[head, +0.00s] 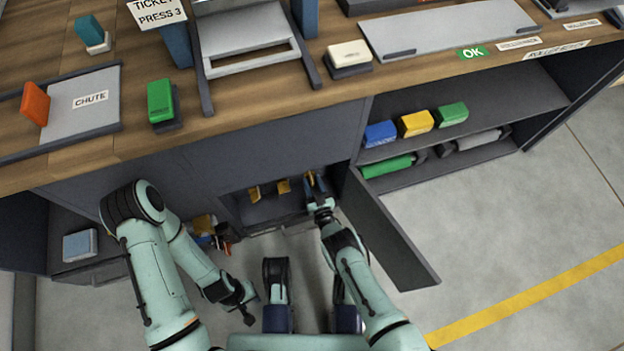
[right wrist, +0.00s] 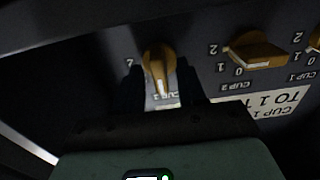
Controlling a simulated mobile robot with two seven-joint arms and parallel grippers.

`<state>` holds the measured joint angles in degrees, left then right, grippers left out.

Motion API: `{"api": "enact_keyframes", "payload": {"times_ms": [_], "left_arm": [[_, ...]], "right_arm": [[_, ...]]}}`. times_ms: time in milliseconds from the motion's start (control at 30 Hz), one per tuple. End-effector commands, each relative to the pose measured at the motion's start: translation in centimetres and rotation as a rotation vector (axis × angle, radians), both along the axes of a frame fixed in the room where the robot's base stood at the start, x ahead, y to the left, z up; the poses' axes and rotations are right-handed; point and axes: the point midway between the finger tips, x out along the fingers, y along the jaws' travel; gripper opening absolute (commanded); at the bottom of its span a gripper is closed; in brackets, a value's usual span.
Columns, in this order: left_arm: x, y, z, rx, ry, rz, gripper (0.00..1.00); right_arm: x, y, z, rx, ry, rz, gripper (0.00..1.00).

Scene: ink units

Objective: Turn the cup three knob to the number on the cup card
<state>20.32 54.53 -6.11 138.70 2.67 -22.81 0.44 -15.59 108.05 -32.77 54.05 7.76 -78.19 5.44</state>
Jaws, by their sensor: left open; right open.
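The cup three knob (right wrist: 158,65) is orange-yellow, above its upside-down "CUP 3" label in the right wrist view. Its white-marked end points down in that picture; a "2" is printed at its left. My open right gripper (right wrist: 160,77) has one finger on each side of this knob; contact cannot be told. Fingers hide its other numbers. The cup two knob (right wrist: 255,56) is to the right, with cup one at the edge. A white card (right wrist: 275,103) reads upside down "CUP 1 TO 1", partly hidden; no cup three number is readable. My left gripper (head: 245,302) is open and empty, low over the floor.
In the head view, an open door (head: 388,225) stands right of the knob compartment, close to my right arm. Coloured items (head: 207,230) lie left of it. The right shelf (head: 500,95) holds blue, yellow and green blocks. Floor at the right is clear.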

Motion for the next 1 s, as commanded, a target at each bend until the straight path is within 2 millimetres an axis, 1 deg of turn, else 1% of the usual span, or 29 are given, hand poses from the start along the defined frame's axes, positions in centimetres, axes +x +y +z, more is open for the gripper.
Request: {"api": "enact_keyframes", "payload": {"times_ms": [100, 133, 167, 200, 233, 267, 667, 867, 1000], "left_arm": [[-0.03, 0.0, 0.01, 0.0, 0.001, 0.0, 0.4], [-0.03, 0.0, 0.01, 0.0, 0.001, 0.0, 0.4], [-0.03, 0.0, 0.01, 0.0, 0.001, 0.0, 0.4], [-0.03, 0.0, 0.01, 0.0, 0.001, 0.0, 0.4], [-0.03, 0.0, 0.01, 0.0, 0.001, 0.0, 0.4], [-0.03, 0.0, 0.01, 0.0, 0.001, 0.0, 0.4], [-0.01, 0.0, 0.0, 0.0, 0.0, 0.0, 0.4], [-0.01, 0.0, 0.0, 0.0, 0.0, 0.0, 0.4], [-0.01, 0.0, 0.0, 0.0, 0.0, 0.0, 0.4]], "right_arm": [[-0.01, 0.01, -0.01, 0.0, 0.0, 0.0, 0.4], [-0.01, 0.01, -0.01, 0.0, 0.0, 0.0, 0.37], [-0.01, 0.01, -0.01, 0.0, 0.0, 0.0, 0.27], [-0.01, 0.01, -0.01, 0.0, 0.0, 0.0, 0.14], [-0.01, 0.01, 0.0, 0.0, 0.0, 0.0, 0.05], [0.0, 0.01, 0.0, 0.0, 0.0, 0.0, 0.0], [0.12, -0.01, 0.09, 0.029, 0.008, 0.0, 0.0], [0.25, -0.12, 0.16, 0.127, 0.039, -0.002, 0.0], [0.29, -0.19, 0.16, 0.226, 0.07, -0.003, 0.0]]}}
